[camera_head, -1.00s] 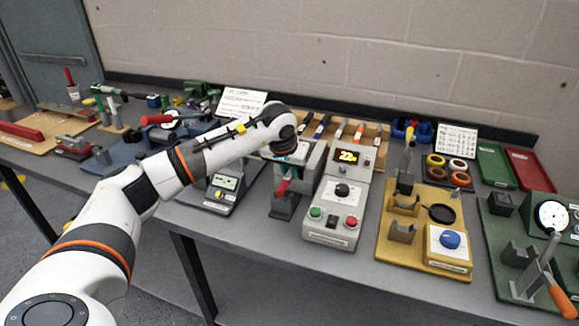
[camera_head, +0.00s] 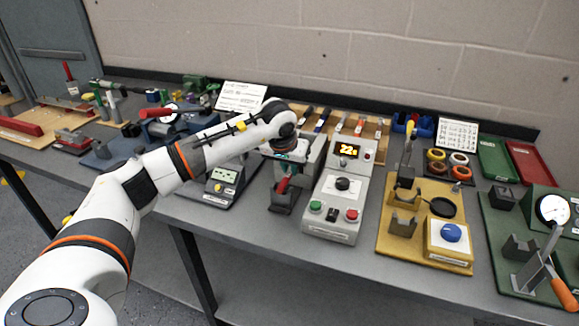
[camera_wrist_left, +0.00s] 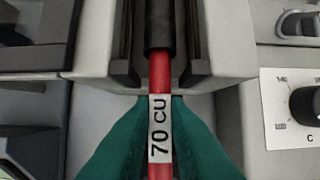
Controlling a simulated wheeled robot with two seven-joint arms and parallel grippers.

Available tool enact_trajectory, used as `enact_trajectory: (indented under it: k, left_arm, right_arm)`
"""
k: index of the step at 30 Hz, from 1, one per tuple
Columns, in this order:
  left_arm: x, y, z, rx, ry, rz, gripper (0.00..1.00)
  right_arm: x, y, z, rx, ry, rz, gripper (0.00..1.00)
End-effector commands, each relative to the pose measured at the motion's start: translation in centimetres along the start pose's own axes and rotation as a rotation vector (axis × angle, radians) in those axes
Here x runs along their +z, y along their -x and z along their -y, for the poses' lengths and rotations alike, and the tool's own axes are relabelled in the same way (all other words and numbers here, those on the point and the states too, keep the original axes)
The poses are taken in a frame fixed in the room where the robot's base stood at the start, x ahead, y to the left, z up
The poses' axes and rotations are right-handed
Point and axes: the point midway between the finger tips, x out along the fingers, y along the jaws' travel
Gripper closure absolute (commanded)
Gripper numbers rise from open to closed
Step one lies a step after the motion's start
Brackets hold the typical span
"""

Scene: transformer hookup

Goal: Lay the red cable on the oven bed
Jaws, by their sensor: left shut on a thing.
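The red cable (camera_wrist_left: 159,72) runs up the middle of the left wrist view, with a white "70 CU" label and a black sleeve (camera_wrist_left: 159,25) on its far part. My left gripper (camera_wrist_left: 160,108) is shut on the cable at the label, one green finger on each side. The sleeve lies between the dark rails of the oven bed (camera_wrist_left: 122,45); I cannot tell whether it rests on the bed. In the head view, the red cable (camera_head: 283,186) hangs out below my left gripper (camera_head: 284,160) at the grey oven (camera_head: 316,160). My wrist hides part of the oven. My right gripper is out of view.
A control box (camera_head: 337,200) with a lit display, a dial and buttons stands right of the oven. A meter (camera_head: 222,180) stands on its left. A yellow fixture (camera_head: 415,222) is farther right. Tools lie behind on a wooden rack. The bench's front strip is clear.

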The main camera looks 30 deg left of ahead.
Motion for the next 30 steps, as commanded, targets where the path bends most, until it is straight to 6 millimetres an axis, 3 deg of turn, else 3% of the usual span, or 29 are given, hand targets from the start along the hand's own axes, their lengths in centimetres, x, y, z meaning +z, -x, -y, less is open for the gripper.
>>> enact_trajectory:
  k: [17, 18, 21, 30]
  left_arm:
    - [-0.21, -0.56, -0.01, 0.0, 0.0, 0.001, 1.0]
    - [-0.19, -0.5, -0.01, 0.0, 0.0, 0.001, 0.79]
    - [-0.2, -0.51, -0.01, 0.0, 0.0, 0.0, 0.62]
    - [-0.24, -0.52, -0.01, 0.001, 0.0, -0.001, 0.6]
  right_arm:
    - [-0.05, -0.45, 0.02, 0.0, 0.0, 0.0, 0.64]
    - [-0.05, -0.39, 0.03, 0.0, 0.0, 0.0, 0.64]
    - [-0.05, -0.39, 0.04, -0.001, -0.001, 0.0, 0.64]
    - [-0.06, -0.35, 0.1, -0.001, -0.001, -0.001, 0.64]
